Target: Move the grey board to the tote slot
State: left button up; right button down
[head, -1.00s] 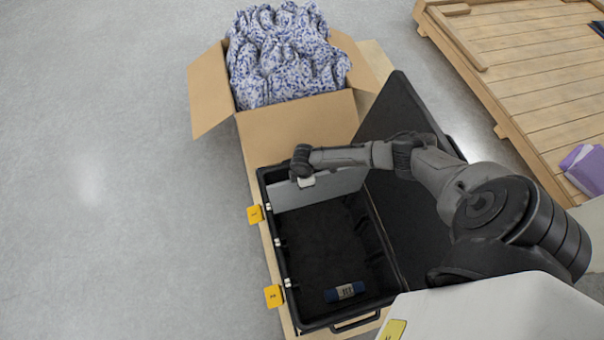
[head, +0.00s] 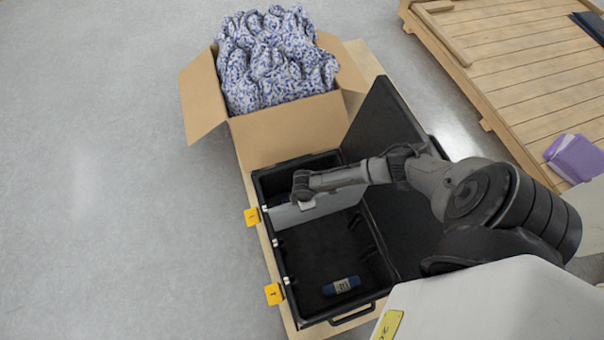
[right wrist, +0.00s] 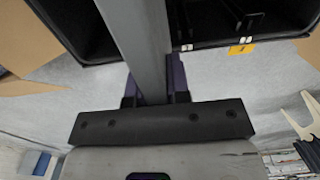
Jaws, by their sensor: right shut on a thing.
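The grey board (head: 325,208) stands on edge across the black tote (head: 333,323), near its far end, with a dark gap between it and the far wall. Its left end is near the yellow tag (head: 251,217) on the tote's left side. My right gripper (head: 304,198) is shut on the board's upper edge, near its left end. In the right wrist view the board (right wrist: 142,45) runs up from between the two fingers (right wrist: 155,88). Whether its lower edge sits in a slot or touches the floor is hidden. My left gripper is out of view.
A small blue device (head: 341,286) lies on the tote floor at the near end. A second yellow tag (head: 273,294) is on the left rim. The tote's lid (head: 385,125) is open to the right. A cardboard box (head: 290,130) with patterned wrap stands behind.

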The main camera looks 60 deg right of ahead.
jog(key=s+a+p, duration=0.1)
jog(key=s, duration=0.1)
jog(key=s+a+p, duration=0.1)
jog(key=s+a, duration=0.1)
jog(key=shift+a+p, duration=0.1)
jog(key=shift+p, duration=0.3)
dwell(0.4)
dwell(0.7)
notch_tip(320, 180, down, 5)
jog(key=b, duration=0.3)
jog(key=shift+r, duration=0.2)
dwell(0.5)
